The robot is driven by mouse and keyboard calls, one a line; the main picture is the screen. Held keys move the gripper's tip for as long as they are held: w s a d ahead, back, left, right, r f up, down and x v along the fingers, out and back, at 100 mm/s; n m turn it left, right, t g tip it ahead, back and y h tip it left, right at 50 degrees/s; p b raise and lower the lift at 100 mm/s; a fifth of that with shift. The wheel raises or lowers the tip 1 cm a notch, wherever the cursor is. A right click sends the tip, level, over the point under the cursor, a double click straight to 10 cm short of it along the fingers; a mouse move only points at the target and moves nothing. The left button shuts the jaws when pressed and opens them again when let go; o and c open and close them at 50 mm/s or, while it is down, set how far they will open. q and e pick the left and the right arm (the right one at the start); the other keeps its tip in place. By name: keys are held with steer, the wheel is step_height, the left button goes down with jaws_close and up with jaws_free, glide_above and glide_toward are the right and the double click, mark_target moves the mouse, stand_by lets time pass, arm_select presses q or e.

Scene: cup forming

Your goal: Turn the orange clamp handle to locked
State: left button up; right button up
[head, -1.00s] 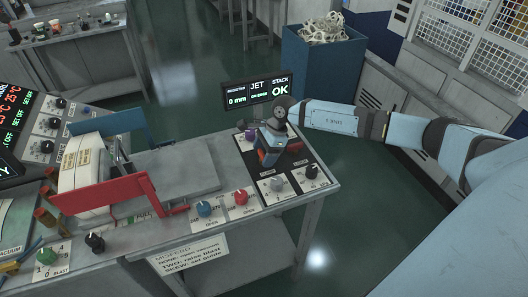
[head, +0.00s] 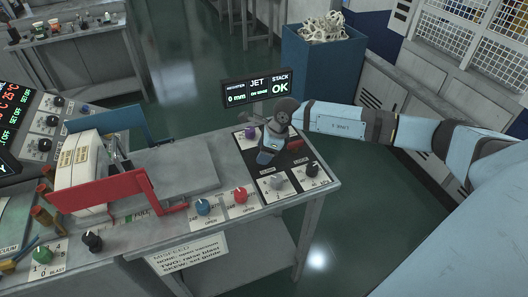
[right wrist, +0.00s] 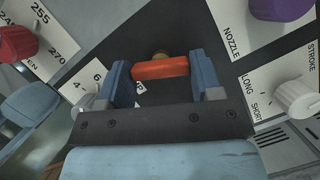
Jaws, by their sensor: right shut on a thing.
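The orange clamp handle (right wrist: 160,68) shows in the right wrist view as a short orange bar lying crosswise between my blue fingers. A brass-coloured round part shows just behind it. My right gripper (right wrist: 160,75) is shut on the handle, with one finger at each end of the bar. In the head view, my right gripper (head: 267,156) points down over the black panel (head: 293,158) at the right end of the bench and hides most of the handle. The clamp's lock markings cannot be made out. My left gripper is not in view.
Near the gripper are a purple knob (head: 250,133), a grey knob (head: 277,181) and a black knob (head: 312,169). Red (head: 240,194) and blue (head: 203,206) knobs sit to the left. A display (head: 257,90) reading "STACK OK" stands behind. The floor right of the bench is clear.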

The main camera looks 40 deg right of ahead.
steer(key=m+b, duration=0.1)
steer(key=m, duration=0.2)
steer(key=shift+t+h, duration=0.4)
steer(key=m, duration=0.1)
steer(key=m+b, duration=0.1)
steer(key=shift+a+f+m+t+h, duration=0.1)
steer(key=shift+a+m+t+h, duration=0.05)
steer(key=shift+m+t+h, duration=0.2)
steer(key=m+h+b, duration=0.2)
steer(key=m+b, duration=0.1)
steer(key=m, duration=0.2)
steer(key=shift+a+b, duration=0.1)
steer(key=shift+b, duration=0.25)
steer(key=shift+m+h+b, duration=0.45)
steer(key=shift+m+b, duration=0.2)
steer(key=shift+m, duration=0.4)
steer(key=shift+r+m, duration=0.2)
steer(key=shift+m, duration=0.2)
steer(key=o, duration=0.9)
